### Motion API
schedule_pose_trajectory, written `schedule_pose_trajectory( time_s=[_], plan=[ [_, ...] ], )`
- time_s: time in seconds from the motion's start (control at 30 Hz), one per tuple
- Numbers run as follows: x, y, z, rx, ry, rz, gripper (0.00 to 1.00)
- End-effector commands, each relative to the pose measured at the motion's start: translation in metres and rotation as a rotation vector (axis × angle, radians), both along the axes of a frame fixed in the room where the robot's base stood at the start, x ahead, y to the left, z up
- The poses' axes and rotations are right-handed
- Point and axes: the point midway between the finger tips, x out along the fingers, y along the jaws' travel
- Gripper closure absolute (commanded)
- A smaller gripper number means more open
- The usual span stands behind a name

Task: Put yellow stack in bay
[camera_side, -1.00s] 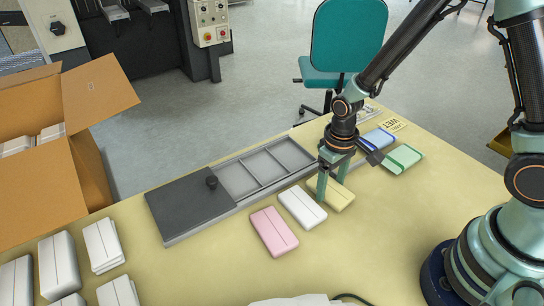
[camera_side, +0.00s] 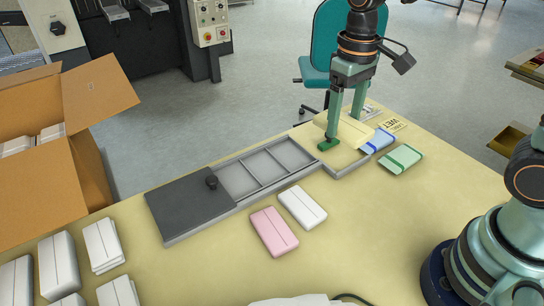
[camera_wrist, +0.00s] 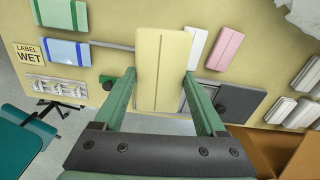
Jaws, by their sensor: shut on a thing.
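The yellow stack (camera_side: 350,133) is a flat pale-yellow pack held between the two fingers of my gripper (camera_side: 343,128). It is raised above the right end of the grey metal tray (camera_side: 250,198). In the wrist view the yellow stack (camera_wrist: 161,70) sits upright between my gripper's fingers (camera_wrist: 161,85) and hides part of the tray. The tray has several bays; the open ones in view (camera_side: 268,166) look empty. A dark sliding lid (camera_side: 190,205) with a black knob covers its left part. Whatever lies right under the stack is hidden.
A white stack (camera_side: 302,206) and a pink stack (camera_side: 274,231) lie in front of the tray. A blue-banded stack (camera_side: 378,140) and a green-banded stack (camera_side: 400,159) lie to the right, near a WET label (camera_side: 391,124). More white stacks (camera_side: 103,245) and a cardboard box (camera_side: 40,190) are at left.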

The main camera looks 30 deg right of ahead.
Motion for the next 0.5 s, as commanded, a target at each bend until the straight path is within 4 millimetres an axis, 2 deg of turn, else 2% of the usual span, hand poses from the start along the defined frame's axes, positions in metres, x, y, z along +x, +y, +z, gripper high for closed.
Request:
schedule_pose_trajectory(
  time_s=[0.17, 0.5],
  plan=[
    [-0.0001, 0.0000, 0.0093, 0.000, -0.001, 0.000, 0.78],
    [-0.0002, 0.0000, 0.0095, 0.000, 0.000, 0.000, 0.78]
  ],
)
